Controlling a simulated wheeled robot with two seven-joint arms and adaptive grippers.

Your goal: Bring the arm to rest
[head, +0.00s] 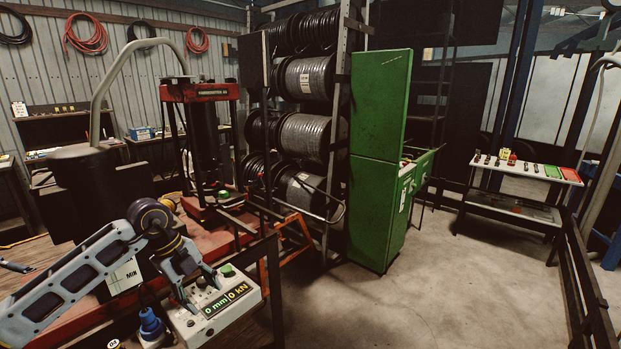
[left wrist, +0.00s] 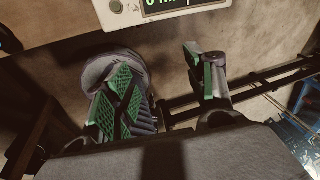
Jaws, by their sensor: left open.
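My left arm (head: 75,275) reaches in from the left in the head view. Its left gripper (head: 194,284) points down in front of the control box (head: 213,318), which shows "0 mm" and "0 kN". In the left wrist view the two green-padded fingers (left wrist: 165,85) stand apart with nothing between them. The edge of the control box (left wrist: 120,12) shows at the top of that view, beyond the fingertips. From these views I cannot tell whether the gripper touches the box. My right gripper is not in view.
A red press (head: 200,130) stands behind the gripper. A rack of hose reels (head: 305,137) and a green cabinet (head: 378,155) stand in the middle. A blue connector (head: 151,325) is beside the box. A table with small parts (head: 525,170) stands right; the concrete floor between is clear.

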